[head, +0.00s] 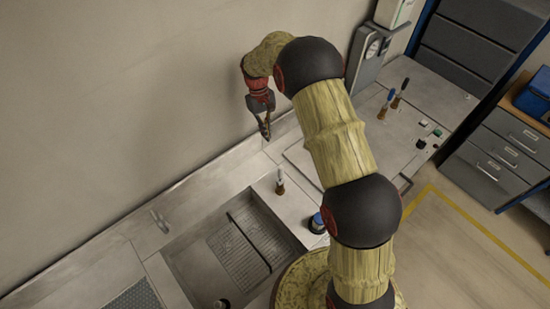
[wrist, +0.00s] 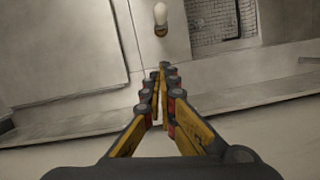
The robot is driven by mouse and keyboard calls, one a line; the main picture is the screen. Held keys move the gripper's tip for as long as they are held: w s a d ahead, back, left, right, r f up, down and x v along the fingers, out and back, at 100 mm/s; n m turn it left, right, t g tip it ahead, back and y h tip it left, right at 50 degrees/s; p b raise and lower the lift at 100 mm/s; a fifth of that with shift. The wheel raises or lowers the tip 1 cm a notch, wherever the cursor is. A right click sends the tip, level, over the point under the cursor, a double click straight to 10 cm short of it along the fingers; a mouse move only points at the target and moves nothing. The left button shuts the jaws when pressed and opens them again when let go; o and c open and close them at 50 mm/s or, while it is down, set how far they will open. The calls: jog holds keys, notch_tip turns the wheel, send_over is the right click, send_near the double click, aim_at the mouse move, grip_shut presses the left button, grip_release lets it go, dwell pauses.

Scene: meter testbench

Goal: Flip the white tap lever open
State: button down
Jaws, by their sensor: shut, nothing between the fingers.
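The white tap lever (head: 280,175) stands roughly upright on a small brass-brown base, on the bench strip just right of the sink. It also shows in the wrist view (wrist: 160,15) at the top middle, beyond the fingertips. My gripper (head: 266,133) hangs above the back of the bench near the wall, behind the lever and apart from it. In the wrist view, my gripper (wrist: 160,72) has its fingers together with nothing between them.
The sink (head: 185,262) with a grate (head: 240,245) lies left of the lever. A blue-topped round item (head: 317,223) is in front of it. The wall (head: 110,110) closes off the back.

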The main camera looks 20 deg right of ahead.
aim_at(281, 175)
jog(key=s+d+f+b, duration=0.1)
jog(key=s+f+b, duration=0.2)
jog(key=s+f, duration=0.3)
notch_tip(281, 175, down, 4)
jog(key=shift+d+r, duration=0.1)
jog(key=shift+d, duration=0.15)
